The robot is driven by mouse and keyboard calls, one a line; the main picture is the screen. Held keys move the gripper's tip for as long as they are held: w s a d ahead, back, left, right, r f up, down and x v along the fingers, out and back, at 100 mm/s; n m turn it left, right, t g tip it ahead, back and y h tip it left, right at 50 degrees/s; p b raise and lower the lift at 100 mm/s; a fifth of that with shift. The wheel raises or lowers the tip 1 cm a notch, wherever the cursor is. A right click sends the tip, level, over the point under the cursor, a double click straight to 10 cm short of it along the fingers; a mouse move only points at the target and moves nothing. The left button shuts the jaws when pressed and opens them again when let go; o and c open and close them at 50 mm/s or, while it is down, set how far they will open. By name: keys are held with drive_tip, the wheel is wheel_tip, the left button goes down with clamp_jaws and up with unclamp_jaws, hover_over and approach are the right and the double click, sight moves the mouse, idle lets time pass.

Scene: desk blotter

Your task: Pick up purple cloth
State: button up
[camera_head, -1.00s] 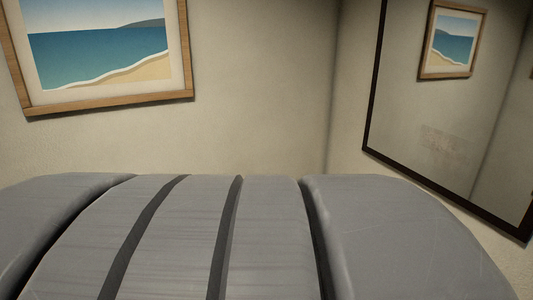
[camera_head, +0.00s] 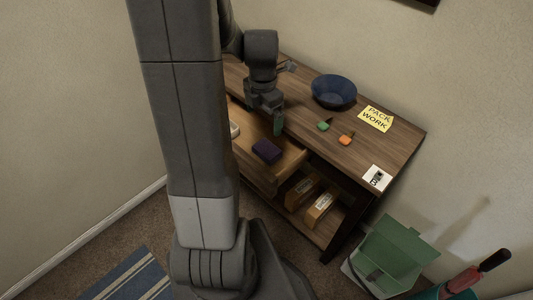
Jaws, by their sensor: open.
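The purple cloth (camera_head: 267,151) is a small, dark, folded-looking block. It lies in the open wooden drawer (camera_head: 292,162) of the desk, towards the drawer's front. My gripper (camera_head: 268,110) is small and dark in this view, above the back of the drawer and the desk's front edge. It is open and apart from the cloth, which shows uncovered. The fingertips are hard to make out. My thick grey arm or column hides the left part of the desk and drawer.
A pale object (camera_head: 234,130) is partly hidden in the drawer. On the desk (camera_head: 390,147) are a blue bowl (camera_head: 334,92), green (camera_head: 323,126) and orange (camera_head: 346,140) items, a yellow note (camera_head: 376,118) and a white card (camera_head: 377,178). Boxes (camera_head: 320,207) fill the shelf below. A green-lidded bin (camera_head: 392,250) stands right.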

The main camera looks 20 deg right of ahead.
drive_tip(key=d+f, duration=0.1)
drive_tip(key=f, duration=0.1)
drive_tip(key=n+b, duration=0.1)
hover_over(267, 148)
drive_tip(key=f, duration=0.7)
drive_tip(key=shift+w+f, duration=0.2)
drive_tip(key=shift+f, duration=0.2)
drive_tip(key=f, duration=0.3)
drive_tip(key=shift+s+f, duration=0.3)
drive_tip(key=shift+f, duration=0.85)
drive_tip(key=c, duration=0.9)
